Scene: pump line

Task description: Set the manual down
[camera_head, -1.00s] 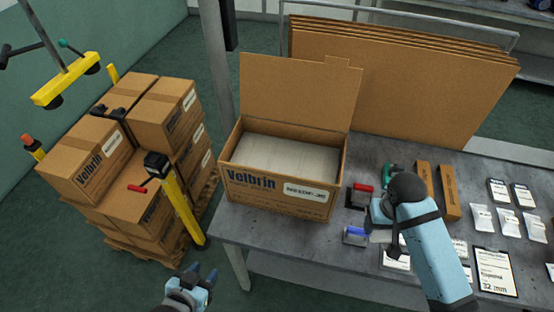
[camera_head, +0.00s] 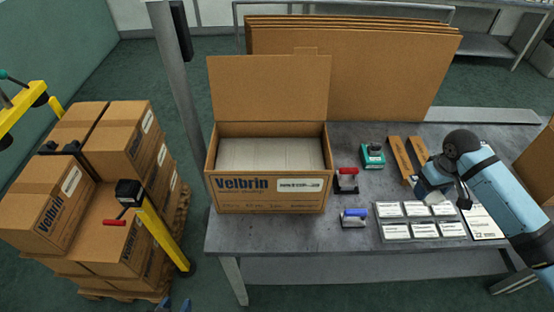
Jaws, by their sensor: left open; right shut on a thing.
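My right gripper (camera_head: 436,197) is over the table's right part, shut on a small pale thing of which only a bit shows; the gripper hides the rest, so I cannot tell for sure that it is the manual. It is just above the back right of a grid of white labelled cards or packets (camera_head: 397,231). An open Velbrin carton (camera_head: 265,196) stands at the table's left, its flap raised, with a flat pale layer (camera_head: 268,154) inside. My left gripper (camera_head: 178,305) barely shows at the bottom edge, open, left of the table.
On the grey table (camera_head: 290,235) are a red-handled tool (camera_head: 347,180), a blue-handled tool (camera_head: 354,217), a green device (camera_head: 372,156) and narrow brown boxes (camera_head: 402,160). A clipboard (camera_head: 480,222) lies right. Flat cardboard sheets (camera_head: 350,75) stand behind; stacked cartons (camera_head: 90,215) stand left.

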